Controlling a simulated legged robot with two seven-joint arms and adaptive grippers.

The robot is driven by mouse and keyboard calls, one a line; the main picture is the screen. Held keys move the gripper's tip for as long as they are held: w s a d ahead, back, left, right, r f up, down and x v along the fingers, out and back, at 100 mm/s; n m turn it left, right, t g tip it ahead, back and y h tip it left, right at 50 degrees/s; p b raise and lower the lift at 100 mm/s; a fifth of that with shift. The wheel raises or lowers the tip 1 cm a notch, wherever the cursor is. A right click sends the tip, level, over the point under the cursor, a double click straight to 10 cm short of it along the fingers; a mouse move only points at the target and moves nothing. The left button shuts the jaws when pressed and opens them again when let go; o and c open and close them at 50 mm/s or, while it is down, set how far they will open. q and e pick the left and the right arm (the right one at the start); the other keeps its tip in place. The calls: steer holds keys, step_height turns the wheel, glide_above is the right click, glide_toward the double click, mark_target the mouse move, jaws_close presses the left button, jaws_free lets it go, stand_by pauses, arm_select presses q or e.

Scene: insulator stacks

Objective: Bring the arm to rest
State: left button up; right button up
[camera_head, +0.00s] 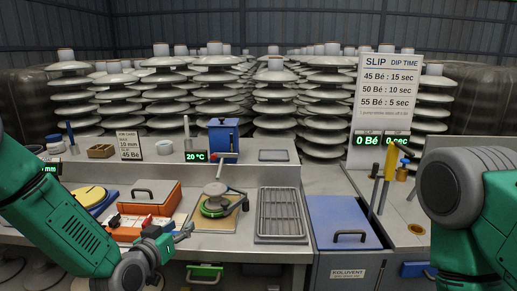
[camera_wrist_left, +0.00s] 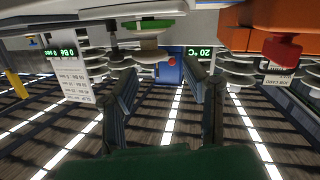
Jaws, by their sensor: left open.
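My left arm comes in from the left in the head view, and its left gripper (camera_head: 180,238) is in front of the bench, near the orange box and the round green plate. In the left wrist view, which is upside down, the two fingers of the left gripper (camera_wrist_left: 168,90) are spread apart with nothing between them. My right arm (camera_head: 465,200) shows at the right edge as a green and grey link; its gripper is outside the views.
The bench holds an orange box (camera_head: 143,195), a round green plate (camera_head: 216,207), a wire rack (camera_head: 282,213) and a blue canister (camera_head: 223,138). A blue-lidded bin (camera_head: 340,215) stands right of centre. Insulator stacks (camera_head: 215,95) fill the background.

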arm_select(q)
steer(key=s+f+g+y, duration=0.1)
steer(key=s+f+g, duration=0.7)
steer(key=s+f, duration=1.1)
steer(key=s+a+f+g+y, duration=0.1)
steer(key=s+a+g, duration=0.2)
steer(key=s, duration=0.9)
steer(key=s+a+f+g+y, duration=0.2)
steer(key=s+a+g, duration=0.1)
steer(key=s, duration=0.9)
steer(key=shift+a+f+g, duration=0.25)
steer(key=shift+a+g, duration=0.05)
steer(key=shift+a, duration=0.6)
